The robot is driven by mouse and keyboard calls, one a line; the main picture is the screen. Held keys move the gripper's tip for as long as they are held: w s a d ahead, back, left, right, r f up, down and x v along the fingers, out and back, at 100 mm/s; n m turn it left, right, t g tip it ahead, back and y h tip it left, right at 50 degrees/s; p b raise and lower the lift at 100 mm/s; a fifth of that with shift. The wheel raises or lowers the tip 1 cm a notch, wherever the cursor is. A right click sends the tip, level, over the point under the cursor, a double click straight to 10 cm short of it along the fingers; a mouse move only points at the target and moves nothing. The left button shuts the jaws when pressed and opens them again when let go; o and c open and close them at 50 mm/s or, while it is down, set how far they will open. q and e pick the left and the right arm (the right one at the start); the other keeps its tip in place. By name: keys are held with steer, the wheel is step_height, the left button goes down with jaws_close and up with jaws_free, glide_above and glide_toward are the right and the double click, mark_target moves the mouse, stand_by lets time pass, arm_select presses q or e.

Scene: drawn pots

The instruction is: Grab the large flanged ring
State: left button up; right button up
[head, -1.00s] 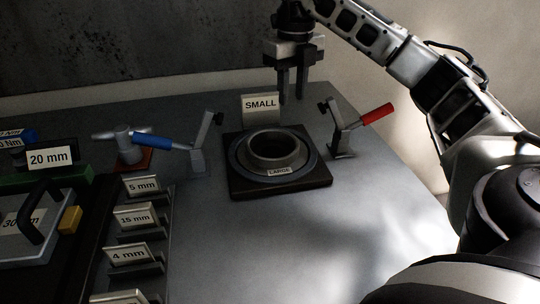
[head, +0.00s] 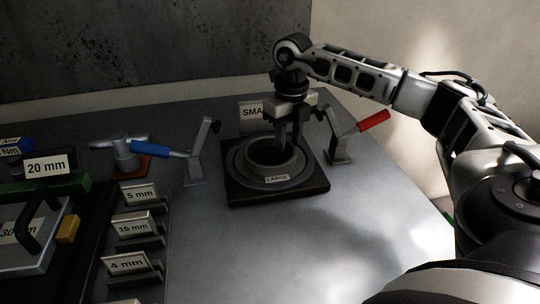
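The large flanged ring (head: 259,180) is a grey ring with a raised collar and a "LARGE" label on its front. It lies on a dark square base plate (head: 290,193) on the table. My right gripper (head: 289,148) points straight down over the ring, with its fingers at the collar's far right part. The fingers look slightly apart, and I cannot tell whether they touch the collar wall. A "SMALL" sign (head: 249,113) stands behind, partly hidden by the gripper. My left gripper is not in view.
A blue-handled clamp (head: 195,165) stands left of the base and a red-handled clamp (head: 340,148) right of it. Labelled holders such as "15 mm" (head: 133,228) and a "20 mm" sign (head: 46,166) are at the left. The table's front middle (head: 260,255) is clear.

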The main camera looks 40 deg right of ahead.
jaws_close()
steer(key=shift+r, duration=0.15)
stand_by(1.1)
